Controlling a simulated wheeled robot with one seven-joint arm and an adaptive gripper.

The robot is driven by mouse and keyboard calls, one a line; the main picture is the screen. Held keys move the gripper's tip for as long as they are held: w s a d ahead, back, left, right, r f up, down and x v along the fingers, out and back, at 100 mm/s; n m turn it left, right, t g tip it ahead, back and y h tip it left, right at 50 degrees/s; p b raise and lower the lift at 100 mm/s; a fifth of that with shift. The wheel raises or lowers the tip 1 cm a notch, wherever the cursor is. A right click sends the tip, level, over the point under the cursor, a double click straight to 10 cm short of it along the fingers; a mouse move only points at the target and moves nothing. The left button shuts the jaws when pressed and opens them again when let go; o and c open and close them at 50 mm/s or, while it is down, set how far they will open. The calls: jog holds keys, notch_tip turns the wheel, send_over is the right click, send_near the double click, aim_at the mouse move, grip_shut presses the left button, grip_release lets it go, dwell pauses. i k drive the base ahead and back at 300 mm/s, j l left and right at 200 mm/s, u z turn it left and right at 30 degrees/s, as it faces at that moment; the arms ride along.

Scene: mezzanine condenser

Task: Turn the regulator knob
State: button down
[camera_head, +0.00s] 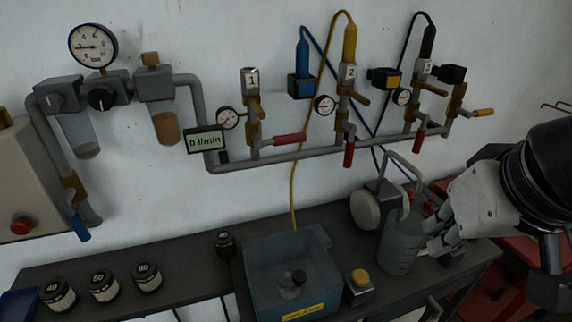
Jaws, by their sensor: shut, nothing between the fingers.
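The regulator (120,88) is a grey block in the pipe line at the upper left, on the wall. A round black regulator knob (102,98) faces out from it. A round white pressure gauge (93,46) stands above it, its needle pointing left. My gripper (432,243) is at the right, far from the knob, with its fingers shut and empty. The fingertips appear beside a grey jug (401,245); I cannot tell whether they touch it.
Filter bowls (80,135) hang beside the regulator. A flow display (206,141) reads 0 l/min. Valves with red handles (290,139) and hoses stick out along the pipe. Black-capped jars (102,286) and a blue-grey basin (262,285) stand on the bench (190,257).

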aim_at(102, 98)
jog(key=u, duration=1.3)
